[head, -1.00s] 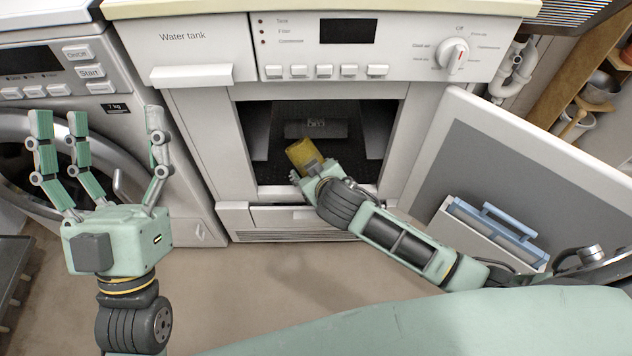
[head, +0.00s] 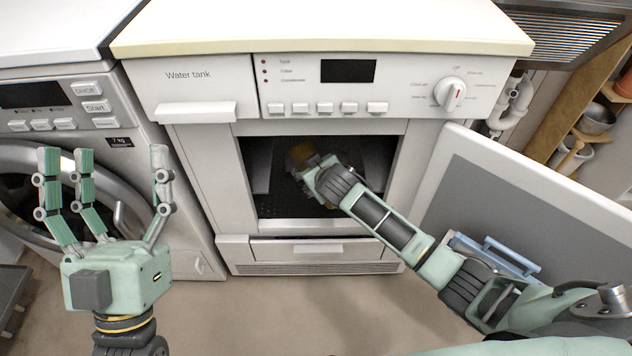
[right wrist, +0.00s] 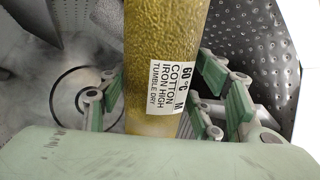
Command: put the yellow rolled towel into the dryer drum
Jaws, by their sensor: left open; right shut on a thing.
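The yellow rolled towel (head: 302,154) is inside the dark opening of the dryer drum (head: 268,190), held by my right gripper (head: 318,166). In the right wrist view the towel (right wrist: 165,60) stands between the green fingers of my right gripper (right wrist: 165,105), with a white care label facing the camera. Perforated metal drum walls surround it there. The towel's far end is cut off in that view and dim in the head view. My left gripper (head: 105,195) is open and empty, fingers up, in front of the washing machine at the left.
The dryer door (head: 530,190) stands open at the right, with a blue-handled filter piece (head: 495,258) on it. The washing machine (head: 75,110) stands left of the dryer. Opening side walls lie close around my right arm. The floor in front is clear.

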